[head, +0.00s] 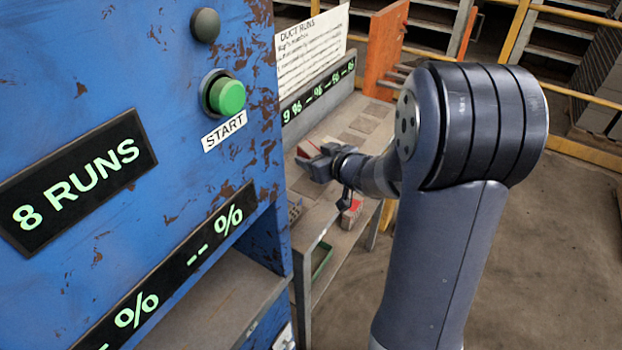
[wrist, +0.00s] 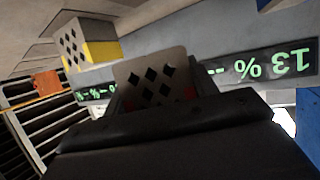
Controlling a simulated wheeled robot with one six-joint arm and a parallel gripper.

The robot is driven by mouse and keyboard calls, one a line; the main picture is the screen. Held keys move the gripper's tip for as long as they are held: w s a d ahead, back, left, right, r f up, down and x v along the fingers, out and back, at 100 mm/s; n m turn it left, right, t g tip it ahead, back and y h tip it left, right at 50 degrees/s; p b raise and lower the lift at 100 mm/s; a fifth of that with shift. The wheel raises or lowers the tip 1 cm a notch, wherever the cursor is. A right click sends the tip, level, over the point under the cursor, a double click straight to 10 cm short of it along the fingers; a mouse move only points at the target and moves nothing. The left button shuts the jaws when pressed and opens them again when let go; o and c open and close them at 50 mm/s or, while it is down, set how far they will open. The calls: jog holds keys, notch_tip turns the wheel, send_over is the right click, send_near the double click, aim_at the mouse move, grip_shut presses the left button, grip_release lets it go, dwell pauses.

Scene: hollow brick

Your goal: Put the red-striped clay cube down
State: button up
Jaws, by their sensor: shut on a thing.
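My gripper (head: 322,163) is over the bench beside the blue machine, shut on a clay cube. In the wrist view the held cube (wrist: 160,82) shows a pale face with several dark diamond holes and a bit of red at its lower right. The dark gripper body hides its lower part. In the head view only a small reddish patch shows by the jaws. I cannot tell whether the cube touches the bench (head: 372,125).
A yellow-striped holed cube (wrist: 88,45) stands near the held one in the wrist view. In the head view, a small block with red (head: 350,215) and a grey holed block (head: 294,208) are near the bench's front. A green tray (head: 321,260) lies below. The blue machine (head: 120,80) stands left.

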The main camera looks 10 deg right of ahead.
aim_at(315, 185)
notch_tip(315, 185, down, 6)
jog(key=shift+f+b, duration=0.25)
jog(key=shift+b, duration=0.5)
jog(key=shift+f, duration=0.15)
jog(key=o, duration=1)
jog(key=shift+r, duration=0.25)
jog(key=p+v, duration=0.1)
jog(key=v, duration=1.1)
jog(key=shift+p, duration=0.3)
jog(key=shift+f, duration=0.1)
